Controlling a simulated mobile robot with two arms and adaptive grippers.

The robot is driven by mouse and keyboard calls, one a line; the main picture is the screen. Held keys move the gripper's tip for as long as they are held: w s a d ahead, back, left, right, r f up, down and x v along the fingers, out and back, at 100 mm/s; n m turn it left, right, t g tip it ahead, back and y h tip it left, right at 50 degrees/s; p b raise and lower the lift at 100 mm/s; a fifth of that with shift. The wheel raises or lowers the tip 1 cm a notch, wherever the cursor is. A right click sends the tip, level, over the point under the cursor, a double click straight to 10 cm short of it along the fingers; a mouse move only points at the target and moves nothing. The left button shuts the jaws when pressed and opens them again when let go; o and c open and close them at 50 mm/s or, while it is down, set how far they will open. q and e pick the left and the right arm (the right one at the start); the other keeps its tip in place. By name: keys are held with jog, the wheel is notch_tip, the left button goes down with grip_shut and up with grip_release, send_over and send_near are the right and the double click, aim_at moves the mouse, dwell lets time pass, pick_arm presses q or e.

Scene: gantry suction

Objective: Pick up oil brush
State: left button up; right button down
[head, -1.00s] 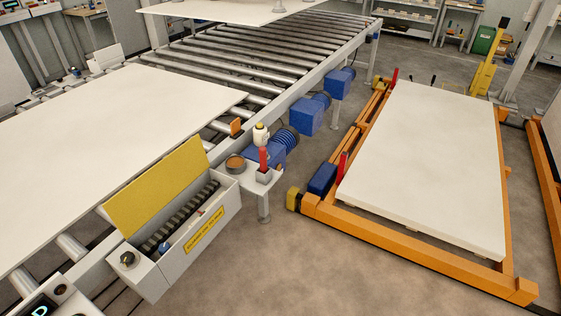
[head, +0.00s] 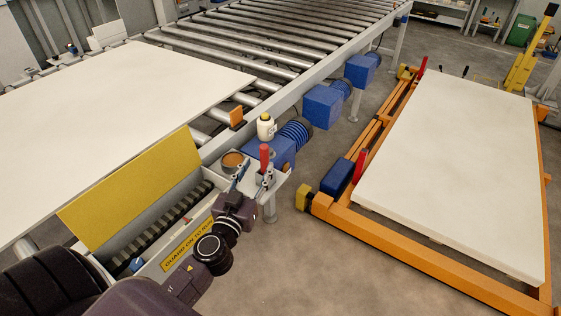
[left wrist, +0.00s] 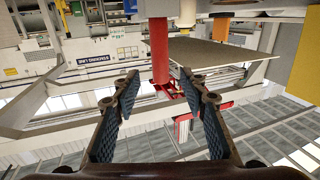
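The oil brush (head: 264,153) shows as an upright red handle on a small side shelf beside the conveyor. Its lower end is hidden in the head view. My left gripper (head: 254,179) is at the shelf, its fingers pointing at the handle from the near side. In the left wrist view, the red handle of the oil brush (left wrist: 159,48) stands just beyond the gap between the two open fingertips (left wrist: 158,84). The fingers do not appear closed on it. My right gripper is not in view.
A round tin (head: 232,161) and a white bottle (head: 266,127) stand close to the brush. A box with a raised yellow lid (head: 135,190) lies left of my arm. Blue motors (head: 322,106) line the conveyor. Open floor separates it from the orange-framed pallet table (head: 400,243).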

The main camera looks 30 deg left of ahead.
aim_at(263, 156)
pick_arm(q)
jog(key=shift+w+a+r, duration=0.2)
jog(key=shift+w, duration=0.55)
jog(key=p+x, duration=0.2)
jog(key=x, duration=0.2)
jog(key=shift+w+f, duration=0.1)
jog(key=shift+w+a+f, duration=0.1)
jog(key=shift+w+a, duration=0.1)
jog(key=shift+w, duration=0.4)
jog(key=shift+c, duration=0.3)
grip_shut()
